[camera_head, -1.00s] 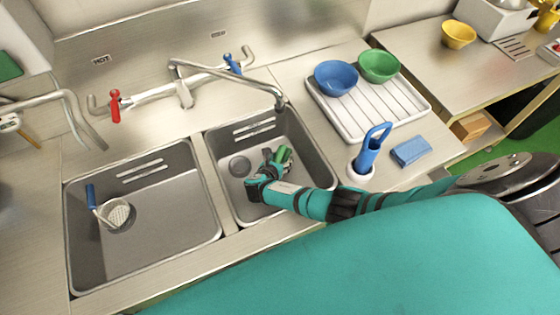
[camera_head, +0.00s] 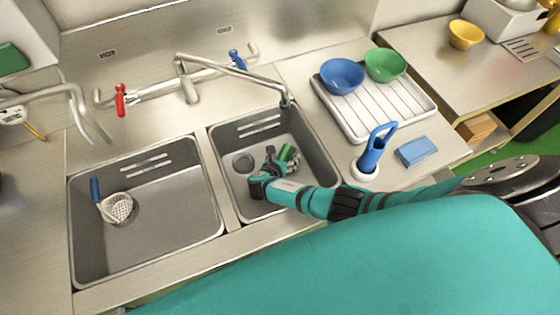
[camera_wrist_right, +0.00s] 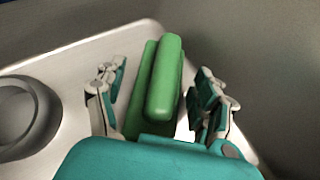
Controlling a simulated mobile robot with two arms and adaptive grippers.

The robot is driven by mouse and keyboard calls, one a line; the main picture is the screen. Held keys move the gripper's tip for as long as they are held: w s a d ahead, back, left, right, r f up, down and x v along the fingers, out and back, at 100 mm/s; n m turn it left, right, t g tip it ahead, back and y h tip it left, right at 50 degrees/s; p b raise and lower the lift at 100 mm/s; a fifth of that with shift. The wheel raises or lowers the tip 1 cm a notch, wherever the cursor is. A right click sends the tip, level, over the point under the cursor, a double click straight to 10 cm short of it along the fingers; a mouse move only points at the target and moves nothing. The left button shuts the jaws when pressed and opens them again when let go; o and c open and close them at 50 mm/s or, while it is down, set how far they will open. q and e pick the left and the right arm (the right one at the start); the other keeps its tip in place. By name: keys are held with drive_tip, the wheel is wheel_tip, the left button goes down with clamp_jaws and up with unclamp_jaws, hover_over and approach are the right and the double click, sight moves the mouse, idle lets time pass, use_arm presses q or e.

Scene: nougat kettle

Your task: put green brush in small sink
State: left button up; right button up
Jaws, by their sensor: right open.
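The green brush (camera_head: 287,152) is inside the small right-hand sink (camera_head: 300,143), toward its right side. In the right wrist view the brush (camera_wrist_right: 164,80) lies lengthwise between the spread fingers of my right gripper (camera_wrist_right: 160,72), with gaps on both sides. In the head view my right gripper (camera_head: 281,161) reaches down into the small sink around the brush and hides part of it. I cannot tell whether the brush rests fully on the sink floor. My left gripper is not in view.
The larger left sink (camera_head: 180,225) holds a strainer (camera_head: 117,208) with a blue handle. A faucet (camera_head: 235,75) reaches over the small sink. On the right are a drying rack (camera_head: 385,112) with blue and green bowls, a blue-handled tool (camera_head: 372,150) in a holder, and a blue sponge (camera_head: 417,151).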

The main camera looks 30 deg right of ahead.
drive_tip(key=p+v, duration=0.2)
drive_tip(key=v, duration=0.8)
drive_tip(key=shift+s+a+r, duration=0.55)
drive_tip(key=shift+a+r, duration=0.05)
drive_tip(key=shift+w, duration=0.1)
